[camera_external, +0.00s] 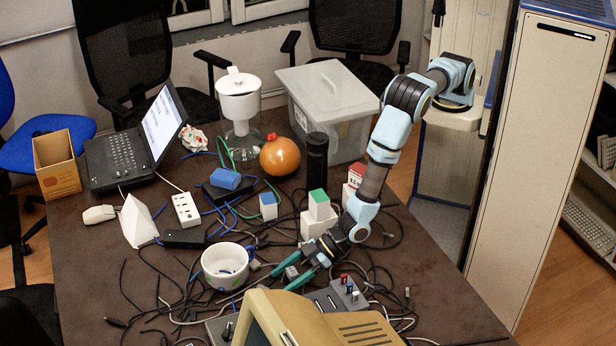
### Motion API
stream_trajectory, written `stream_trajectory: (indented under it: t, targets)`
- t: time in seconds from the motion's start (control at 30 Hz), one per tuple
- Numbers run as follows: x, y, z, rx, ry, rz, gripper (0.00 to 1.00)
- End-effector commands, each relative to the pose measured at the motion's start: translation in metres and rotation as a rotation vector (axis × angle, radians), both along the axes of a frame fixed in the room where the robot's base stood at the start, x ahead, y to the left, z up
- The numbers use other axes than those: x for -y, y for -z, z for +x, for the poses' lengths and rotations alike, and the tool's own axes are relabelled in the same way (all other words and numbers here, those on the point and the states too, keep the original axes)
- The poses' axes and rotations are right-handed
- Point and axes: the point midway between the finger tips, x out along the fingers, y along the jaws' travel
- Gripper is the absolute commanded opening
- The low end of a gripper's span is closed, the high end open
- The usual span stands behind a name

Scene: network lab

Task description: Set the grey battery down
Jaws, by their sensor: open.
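My gripper (282,280) reaches down from the right, low over the cluttered middle of the table. Its two green fingers are open and point left. A small grey block, which looks like the grey battery (292,272), shows between the fingers. I cannot tell whether it touches either finger or rests on the cables or table (88,265) below.
A beige monitor (325,322) and a grey panel with coloured knobs (349,298) are close in front. Cubes (319,206) and a black cylinder (316,153) stand behind. Tangled cables cover the middle.

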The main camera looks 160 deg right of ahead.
Motion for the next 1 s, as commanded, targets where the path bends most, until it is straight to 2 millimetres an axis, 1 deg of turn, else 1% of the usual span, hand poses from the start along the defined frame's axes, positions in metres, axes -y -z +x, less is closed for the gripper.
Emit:
stream_trajectory:
  t: [0.3,0.4,0.6,0.67,0.77,0.87,0.97,1.0]
  targets:
    - [-0.041,-0.029,-0.04,0.002,-0.003,-0.001,0.75]
    - [-0.051,-0.038,-0.052,0.001,-0.002,-0.001,0.75]
    - [-0.065,-0.049,-0.066,0.001,-0.002,-0.001,0.75]
    - [-0.068,-0.053,-0.068,-0.001,-0.004,0.004,0.75]
    - [-0.078,-0.063,-0.071,-0.019,-0.031,0.037,0.75]
    - [-0.1,-0.081,-0.079,-0.071,-0.096,0.113,0.75]
    - [-0.134,-0.105,-0.1,-0.159,-0.194,0.21,0.75]
    - [-0.148,-0.114,-0.113,-0.204,-0.237,0.247,0.75]
